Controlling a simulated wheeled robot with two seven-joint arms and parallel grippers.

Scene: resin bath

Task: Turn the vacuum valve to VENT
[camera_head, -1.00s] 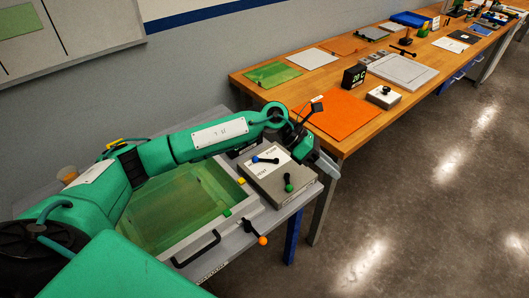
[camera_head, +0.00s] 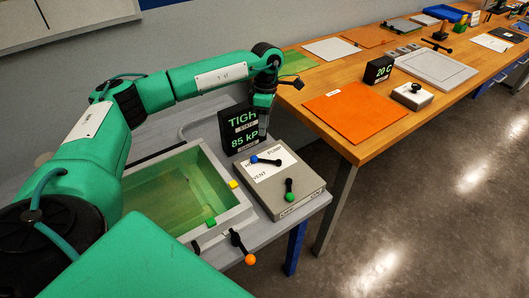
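The valve box (camera_head: 300,180) is a grey block with a white label panel on top. Its blue-tipped black lever (camera_head: 266,160) points left; PUMP is printed at the back and VENT at the front left, and a label near the blue tip is partly covered. A green-tipped lever (camera_head: 289,190) stands nearer the front, by OFF and ON marks. My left gripper (camera_head: 263,128) points down behind the box, beside the black display, apart from the levers. Its finger gap is not clear. My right gripper is not in view.
The black display (camera_head: 240,130) reads TIGH and 85 kP, cut off at the edge. The resin bath (camera_head: 222,221) with green liquid lies left of the box. An orange-tipped lever (camera_head: 243,248) is at its front. A wooden bench (camera_head: 350,150) with an orange mat stands right.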

